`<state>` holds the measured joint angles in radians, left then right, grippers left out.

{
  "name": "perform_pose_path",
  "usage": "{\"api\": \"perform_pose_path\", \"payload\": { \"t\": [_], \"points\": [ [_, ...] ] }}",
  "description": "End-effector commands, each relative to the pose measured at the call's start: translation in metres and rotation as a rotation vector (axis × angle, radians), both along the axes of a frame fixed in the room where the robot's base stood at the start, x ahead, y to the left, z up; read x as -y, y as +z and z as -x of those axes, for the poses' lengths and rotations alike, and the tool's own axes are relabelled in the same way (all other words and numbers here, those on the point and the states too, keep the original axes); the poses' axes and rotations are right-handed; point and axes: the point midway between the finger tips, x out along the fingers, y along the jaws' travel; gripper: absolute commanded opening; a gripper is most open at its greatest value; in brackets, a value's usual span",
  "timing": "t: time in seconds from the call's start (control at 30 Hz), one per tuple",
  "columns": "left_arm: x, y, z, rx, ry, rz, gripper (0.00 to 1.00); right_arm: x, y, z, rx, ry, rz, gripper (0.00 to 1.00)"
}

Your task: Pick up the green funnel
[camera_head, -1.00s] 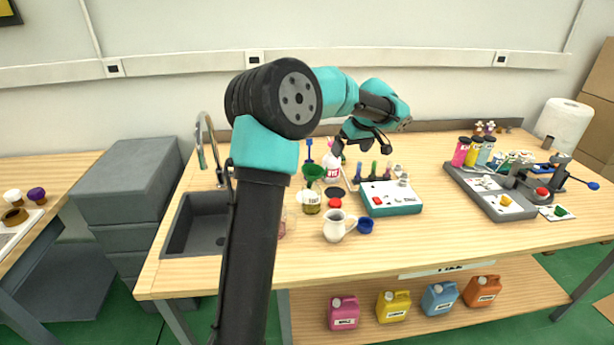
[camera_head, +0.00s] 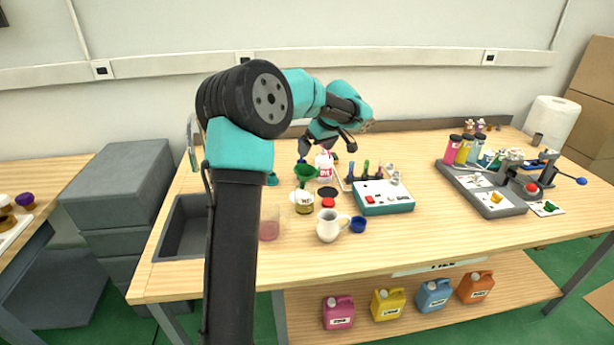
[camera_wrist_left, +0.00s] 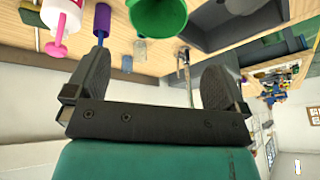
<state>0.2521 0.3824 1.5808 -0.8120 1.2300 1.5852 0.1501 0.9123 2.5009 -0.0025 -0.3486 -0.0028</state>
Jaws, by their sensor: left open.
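The green funnel (camera_head: 306,171) is upright on the wooden table, its wide mouth up, directly above a labelled glass jar (camera_head: 303,206); I cannot tell whether its spout is in the jar. In the left wrist view the funnel (camera_wrist_left: 158,16) shows large at the top edge, partly cut off, beyond the fingertips and between their lines. My left gripper (camera_head: 327,146) is open and empty, behind and slightly right of the funnel in the head view. Its spread fingers (camera_wrist_left: 157,68) show in the wrist view. My right gripper is not in view.
A white bottle with a pink pump (camera_head: 325,165) stands close right of the funnel. A white jug (camera_head: 329,228), a blue cup (camera_head: 358,224) and a teal-sided box (camera_head: 385,198) are nearby. The sink (camera_head: 180,227) lies left. The table's front right is clear.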

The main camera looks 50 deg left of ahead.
Motion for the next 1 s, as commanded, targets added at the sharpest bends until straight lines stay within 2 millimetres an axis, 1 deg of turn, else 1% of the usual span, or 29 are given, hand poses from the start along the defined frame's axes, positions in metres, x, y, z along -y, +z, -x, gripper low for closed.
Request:
{"api": "perform_pose_path", "payload": {
  "t": [0.03, 0.2, 0.33, 0.47, 0.83, 0.93, 1.0],
  "points": [
    [-0.004, -0.009, 0.002, -0.003, 0.001, 0.001, 1.0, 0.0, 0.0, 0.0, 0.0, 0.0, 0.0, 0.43],
    [-0.015, -0.035, 0.005, -0.002, 0.001, 0.002, 1.0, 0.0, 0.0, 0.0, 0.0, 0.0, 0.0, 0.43],
    [-0.022, -0.051, 0.006, -0.001, 0.001, 0.001, 1.0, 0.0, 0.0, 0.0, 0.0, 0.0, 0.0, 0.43],
    [-0.025, -0.058, 0.007, 0.0, 0.0, 0.001, 1.0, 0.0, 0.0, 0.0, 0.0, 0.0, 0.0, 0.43],
    [-0.026, -0.061, 0.007, 0.001, 0.0, 0.001, 1.0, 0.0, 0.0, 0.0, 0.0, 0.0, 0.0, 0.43],
    [-0.029, -0.069, 0.007, -0.001, 0.0, 0.001, 1.0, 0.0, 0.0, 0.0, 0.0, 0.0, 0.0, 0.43],
    [-0.032, -0.078, 0.008, -0.004, -0.001, 0.001, 1.0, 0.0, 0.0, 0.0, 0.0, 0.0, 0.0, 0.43]
  ]
}}
